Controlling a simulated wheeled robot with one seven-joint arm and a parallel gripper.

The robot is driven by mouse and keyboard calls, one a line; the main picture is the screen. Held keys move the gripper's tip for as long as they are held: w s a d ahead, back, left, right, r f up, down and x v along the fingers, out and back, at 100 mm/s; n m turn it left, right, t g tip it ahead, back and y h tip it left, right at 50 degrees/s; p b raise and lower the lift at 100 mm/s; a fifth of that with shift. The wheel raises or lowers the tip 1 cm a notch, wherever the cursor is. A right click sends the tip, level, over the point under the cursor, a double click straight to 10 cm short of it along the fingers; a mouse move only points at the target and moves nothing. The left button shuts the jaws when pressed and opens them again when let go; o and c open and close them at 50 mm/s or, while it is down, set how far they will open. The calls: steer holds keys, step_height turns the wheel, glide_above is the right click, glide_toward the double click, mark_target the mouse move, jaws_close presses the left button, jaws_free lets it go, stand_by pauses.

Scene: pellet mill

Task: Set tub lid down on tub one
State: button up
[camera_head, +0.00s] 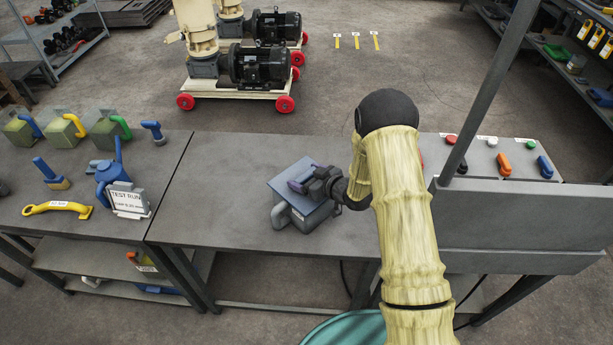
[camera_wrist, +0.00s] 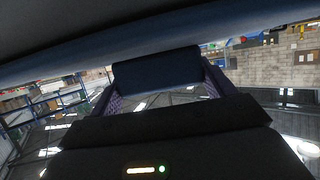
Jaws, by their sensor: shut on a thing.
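A blue-grey square tub lid (camera_head: 288,172) is at my gripper (camera_head: 304,184) over the middle of the bench in the head view. My gripper is shut on the lid's grip, which shows as a dark blue bar in the wrist view (camera_wrist: 156,68), between purple-padded fingers (camera_wrist: 160,92). A grey tub (camera_head: 302,222) with a loop handle on its left stands directly beneath the lid. The lid covers most of the tub. I cannot tell whether lid and tub touch all round. My arm hides the area to the right.
The bench (camera_head: 215,205) is clear left of the tub. Several green-filled tubs (camera_head: 64,131), a blue watering can (camera_head: 112,178), a yellow tool (camera_head: 58,208) and a sign (camera_head: 129,200) stand on the left table. A grey panel (camera_head: 520,225) and post (camera_head: 492,80) rise at right.

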steer(key=shift+f+b, duration=0.2)
steer(key=shift+b, duration=0.1)
steer(key=o, duration=1.4)
steer(key=shift+s, duration=0.1)
steer(key=s+d, duration=0.6)
steer(key=shift+d+b, duration=0.3)
steer(key=shift+b, duration=0.15)
stand_by(0.4)
stand_by(0.4)
